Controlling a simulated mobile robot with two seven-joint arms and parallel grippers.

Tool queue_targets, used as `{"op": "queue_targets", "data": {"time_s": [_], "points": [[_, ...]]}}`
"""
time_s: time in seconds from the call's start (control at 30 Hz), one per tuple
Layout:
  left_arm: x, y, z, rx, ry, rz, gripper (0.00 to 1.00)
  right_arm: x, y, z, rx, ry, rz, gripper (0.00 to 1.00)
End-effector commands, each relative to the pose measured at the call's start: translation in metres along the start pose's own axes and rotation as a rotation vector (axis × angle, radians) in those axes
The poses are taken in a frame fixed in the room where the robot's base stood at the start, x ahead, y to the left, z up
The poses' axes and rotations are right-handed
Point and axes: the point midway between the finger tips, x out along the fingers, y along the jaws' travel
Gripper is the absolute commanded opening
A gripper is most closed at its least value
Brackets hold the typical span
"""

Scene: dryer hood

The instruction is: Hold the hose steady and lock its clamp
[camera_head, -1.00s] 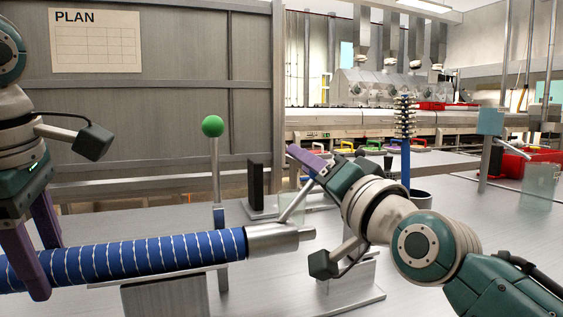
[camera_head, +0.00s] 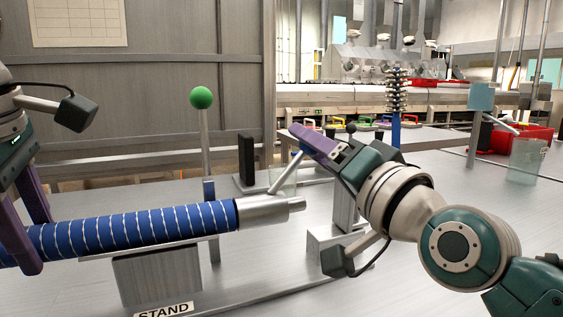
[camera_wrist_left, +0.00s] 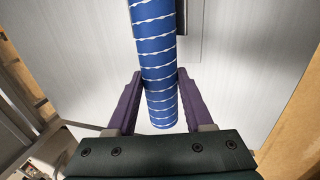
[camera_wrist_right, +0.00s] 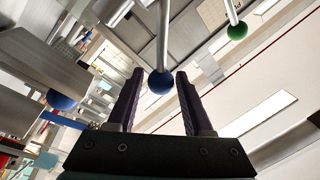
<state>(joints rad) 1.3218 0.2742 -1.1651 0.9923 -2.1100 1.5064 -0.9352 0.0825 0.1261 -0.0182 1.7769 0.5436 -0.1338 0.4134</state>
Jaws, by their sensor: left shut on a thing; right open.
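The blue hose (camera_head: 130,232) with white spiral lines lies level, its right end meeting a steel sleeve (camera_head: 262,211). My left gripper (camera_head: 32,240) is shut around the hose near its left end; the left wrist view shows fingers on both sides of the hose (camera_wrist_left: 158,65). A thin steel lever (camera_head: 285,175) slants up from the sleeve to my right gripper (camera_head: 300,143). In the right wrist view, the lever's blue ball (camera_wrist_right: 161,82) lies between the open fingers, with gaps beside it.
An upright post with a green ball (camera_head: 201,98) stands behind the hose. A block labelled STAND (camera_head: 160,275) is under it. A black upright plate (camera_head: 247,160) stands behind the sleeve. A clear container (camera_head: 526,160) is at the right. The front right tabletop is bare.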

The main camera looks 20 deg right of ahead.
Motion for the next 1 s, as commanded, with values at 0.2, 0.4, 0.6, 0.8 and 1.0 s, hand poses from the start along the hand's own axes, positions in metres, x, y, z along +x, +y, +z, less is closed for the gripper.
{"op": "queue_targets", "data": {"time_s": [0.2,0.4,0.6,0.8,1.0], "points": [[0.001,0.000,-0.001,0.000,0.002,-0.001,0.00,-0.047,0.001,0.000,-0.002,-0.001,0.002,0.51],[0.001,-0.001,-0.001,0.000,0.002,-0.002,0.00,-0.071,0.001,0.000,-0.001,0.000,0.001,0.51],[0.001,-0.001,-0.001,0.000,0.001,-0.002,0.00,-0.078,0.000,0.000,-0.001,0.001,0.001,0.51],[0.001,-0.001,-0.001,0.000,0.001,-0.002,0.00,-0.078,0.000,-0.001,-0.001,0.001,0.000,0.51],[0.001,0.000,-0.001,0.000,0.001,-0.002,0.63,-0.078,0.000,0.000,-0.001,0.001,0.001,0.51]]}}
